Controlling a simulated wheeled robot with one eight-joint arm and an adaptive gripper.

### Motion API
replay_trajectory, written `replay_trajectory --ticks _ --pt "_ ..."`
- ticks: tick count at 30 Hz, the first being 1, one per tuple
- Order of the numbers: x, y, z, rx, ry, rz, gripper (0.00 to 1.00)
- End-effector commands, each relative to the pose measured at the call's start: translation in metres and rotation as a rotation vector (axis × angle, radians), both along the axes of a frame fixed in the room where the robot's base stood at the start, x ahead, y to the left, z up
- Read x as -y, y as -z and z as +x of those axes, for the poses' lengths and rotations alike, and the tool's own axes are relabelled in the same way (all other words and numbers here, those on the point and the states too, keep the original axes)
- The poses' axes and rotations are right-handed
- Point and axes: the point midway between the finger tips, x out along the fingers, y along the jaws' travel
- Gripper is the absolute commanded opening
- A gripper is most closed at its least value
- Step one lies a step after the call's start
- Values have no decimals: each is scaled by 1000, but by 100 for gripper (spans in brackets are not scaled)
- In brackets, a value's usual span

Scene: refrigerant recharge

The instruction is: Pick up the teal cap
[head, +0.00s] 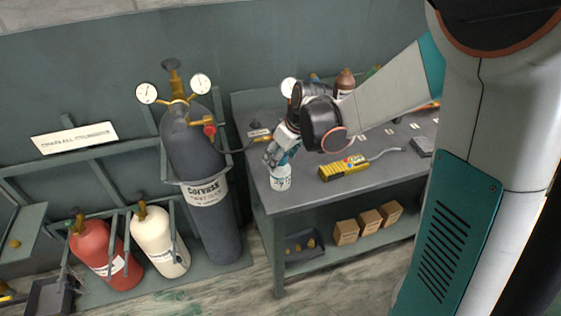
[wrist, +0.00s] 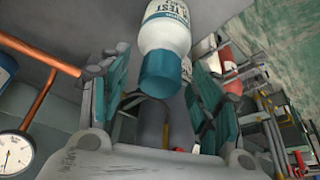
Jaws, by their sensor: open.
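The teal cap (wrist: 160,74) sits on a white bottle (wrist: 166,28) with a teal label. In the wrist view it lies between the two teal-padded fingers of my open gripper (wrist: 160,96), with a visible gap on each side. In the head view the bottle (head: 280,181) stands near the front left corner of the workbench. My gripper (head: 275,158) is over its top there and hides most of the cap.
The grey workbench (head: 310,197) also holds a yellow device (head: 344,168) right of the bottle. A large grey cylinder (head: 200,150) with gauges stands left of the bench. A copper pipe (wrist: 45,100) and a gauge (wrist: 12,153) show at the left in the wrist view.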

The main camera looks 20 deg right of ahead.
Motion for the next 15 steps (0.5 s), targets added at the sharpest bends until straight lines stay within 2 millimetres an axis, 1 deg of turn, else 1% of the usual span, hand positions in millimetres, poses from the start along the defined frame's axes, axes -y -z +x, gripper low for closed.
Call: replay_trajectory --ticks 1,2,3,5,6,15 --pt "0 0 0 0 0 0 51" --pt "0 0 0 0 0 0 44" --pt "0 0 0 0 0 0 35" --pt "0 0 0 0 0 0 22" --pt "0 0 0 0 0 0 18" --pt "0 0 0 0 0 0 18"
